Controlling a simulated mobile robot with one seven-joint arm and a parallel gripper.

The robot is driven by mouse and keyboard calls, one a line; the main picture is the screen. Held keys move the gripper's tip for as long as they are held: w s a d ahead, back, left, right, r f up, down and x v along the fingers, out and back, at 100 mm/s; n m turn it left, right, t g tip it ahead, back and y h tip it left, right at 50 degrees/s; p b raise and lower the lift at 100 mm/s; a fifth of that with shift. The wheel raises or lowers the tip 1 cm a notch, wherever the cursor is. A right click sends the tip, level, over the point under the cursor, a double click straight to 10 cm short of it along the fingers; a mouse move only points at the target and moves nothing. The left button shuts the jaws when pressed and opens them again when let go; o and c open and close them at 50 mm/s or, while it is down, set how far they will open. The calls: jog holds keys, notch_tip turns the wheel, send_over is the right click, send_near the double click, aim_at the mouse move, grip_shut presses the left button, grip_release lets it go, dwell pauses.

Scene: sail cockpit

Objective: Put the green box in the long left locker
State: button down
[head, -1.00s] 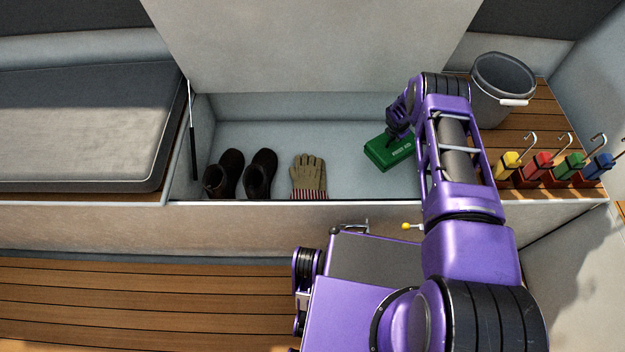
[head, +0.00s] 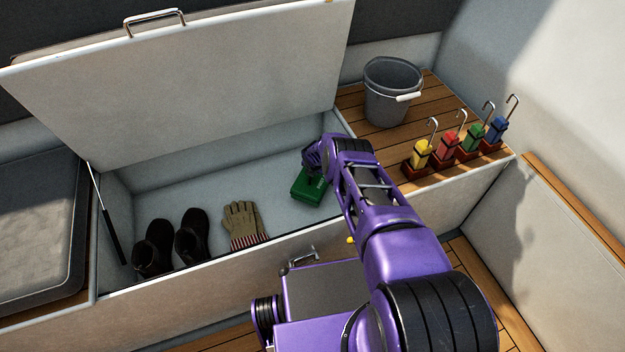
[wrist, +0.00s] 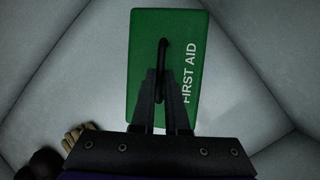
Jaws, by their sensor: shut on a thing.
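The green box (head: 310,187), marked FIRST AID, is inside the open locker (head: 190,183) near its right end in the head view. In the wrist view the box (wrist: 145,35) lies flat below the camera, with a dark handle on top. My gripper (wrist: 162,85) is shut on that handle. In the head view my gripper (head: 314,165) is partly hidden by my own arm. I cannot tell whether the box touches the locker floor.
Dark boots (head: 153,248) and a glove (head: 241,222) lie in the left and middle of the locker. The raised lid (head: 190,80) stands behind it. A grey bucket (head: 390,95) and several coloured hooked items (head: 446,148) stand on the slatted wood to the right.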

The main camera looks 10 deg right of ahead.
aim_at(314, 178)
jog(key=shift+f+b, duration=0.8)
jog(key=shift+f, duration=0.95)
jog(key=c, duration=0.9)
grip_release()
jog(key=shift+f, duration=0.15)
jog(key=shift+p+v, duration=4.5)
jog(key=shift+v, duration=1.6)
